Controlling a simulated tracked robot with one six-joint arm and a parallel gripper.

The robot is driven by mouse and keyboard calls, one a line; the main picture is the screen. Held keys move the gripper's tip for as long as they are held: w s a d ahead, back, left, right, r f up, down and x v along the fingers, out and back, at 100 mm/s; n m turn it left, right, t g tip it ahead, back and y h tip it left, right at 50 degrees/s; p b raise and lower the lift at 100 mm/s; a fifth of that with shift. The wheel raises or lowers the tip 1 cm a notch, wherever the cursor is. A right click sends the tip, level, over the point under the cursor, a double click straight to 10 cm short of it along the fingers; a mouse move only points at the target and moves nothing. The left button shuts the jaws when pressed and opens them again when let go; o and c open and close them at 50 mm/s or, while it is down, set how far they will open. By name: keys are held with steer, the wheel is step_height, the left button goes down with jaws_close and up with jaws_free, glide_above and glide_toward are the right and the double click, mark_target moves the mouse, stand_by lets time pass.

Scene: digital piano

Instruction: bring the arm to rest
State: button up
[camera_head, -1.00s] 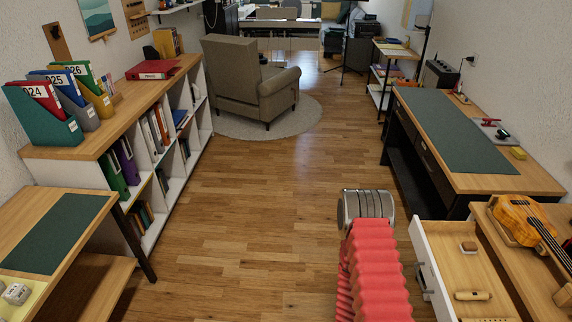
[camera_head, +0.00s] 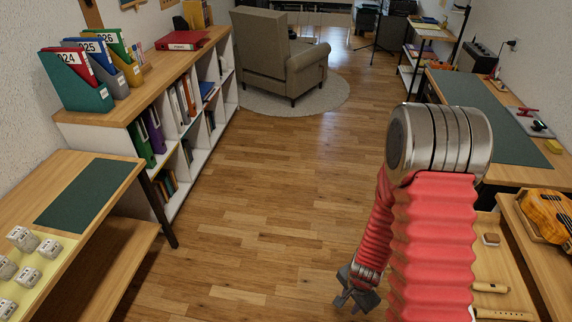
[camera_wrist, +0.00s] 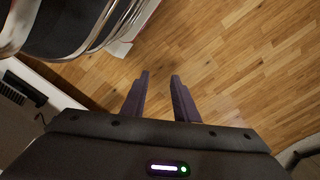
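My arm, with its red ribbed sleeve and metal joint, is raised and folded at the right of the head view. My gripper (camera_head: 358,299) hangs at its end, low over the wooden floor, left of the open drawer. In the wrist view, my gripper's two dark fingers (camera_wrist: 158,97) stand apart with bare floor showing between them. The gripper is open and empty. My sleeve hides part of the drawer in the head view.
An open drawer (camera_head: 488,258) with small items is at the right, beside a bench with a ukulele (camera_head: 549,216). A white bookshelf (camera_head: 190,190) and a low table (camera_head: 140,172) with labelled blocks line the left. The floor (camera_head: 262,190) between is clear up to the armchair (camera_head: 275,62).

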steer(key=s+a+r+n+t, duration=0.1)
steer(key=r+n, duration=0.3)
steer(key=r, duration=1)
steer(key=s+a+r+n+t, duration=0.1)
steer(key=s+r+n+t, duration=0.1)
steer(key=r, duration=1.2)
steer(key=s+a+r+n+t, duration=0.1)
steer(key=s+r+n, duration=0.3)
steer(key=r, duration=1.1)
steer(key=shift+s+a+n+t, duration=0.3)
steer(key=shift+a+n+t, duration=0.15)
steer(key=shift+n, duration=0.35)
